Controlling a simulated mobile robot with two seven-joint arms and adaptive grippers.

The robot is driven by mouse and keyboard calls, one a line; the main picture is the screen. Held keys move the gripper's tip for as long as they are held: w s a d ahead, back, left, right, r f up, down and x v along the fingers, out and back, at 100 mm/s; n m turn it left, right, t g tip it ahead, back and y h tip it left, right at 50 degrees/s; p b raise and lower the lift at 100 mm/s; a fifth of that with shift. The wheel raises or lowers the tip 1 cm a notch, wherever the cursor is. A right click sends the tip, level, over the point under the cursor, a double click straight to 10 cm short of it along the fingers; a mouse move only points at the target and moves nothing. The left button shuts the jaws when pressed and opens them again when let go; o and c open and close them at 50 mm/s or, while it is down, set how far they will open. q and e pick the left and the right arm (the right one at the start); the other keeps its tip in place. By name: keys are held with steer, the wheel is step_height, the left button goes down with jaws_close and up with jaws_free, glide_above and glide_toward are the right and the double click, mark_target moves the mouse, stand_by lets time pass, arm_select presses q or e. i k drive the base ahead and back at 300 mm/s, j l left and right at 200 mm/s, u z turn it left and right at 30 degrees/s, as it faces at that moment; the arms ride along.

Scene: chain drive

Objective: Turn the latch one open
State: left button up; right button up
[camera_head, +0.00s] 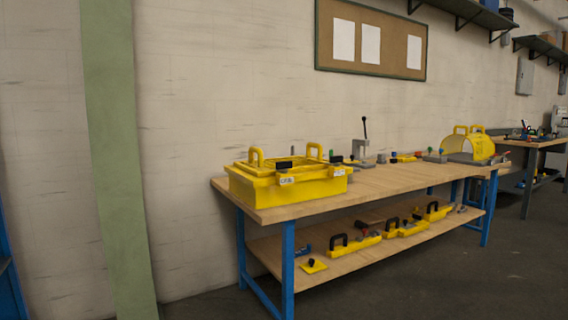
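A yellow box (290,190) with a lid and two upright yellow handles stands on the near left end of the wooden workbench (385,184). Two small white labels or plates, one on the left of its front (287,181) and one on the right (340,172), show near the rim. A black piece (284,165) sits on top near the front. The latches are too small to tell apart, and I cannot tell which is latch one. Neither of my grippers is in view.
A grey press with a black lever (361,150) and a yellow domed cover (470,146) stand farther along the bench. The lower shelf (345,255) holds several yellow parts with black handles. The floor (430,280) in front is clear.

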mark_target(283, 166)
steer(key=i+j+z, duration=0.1)
steer(key=i, duration=0.3)
steer(key=i+j+z, duration=0.1)
steer(key=i+j, duration=0.2)
steer(key=i, duration=0.15)
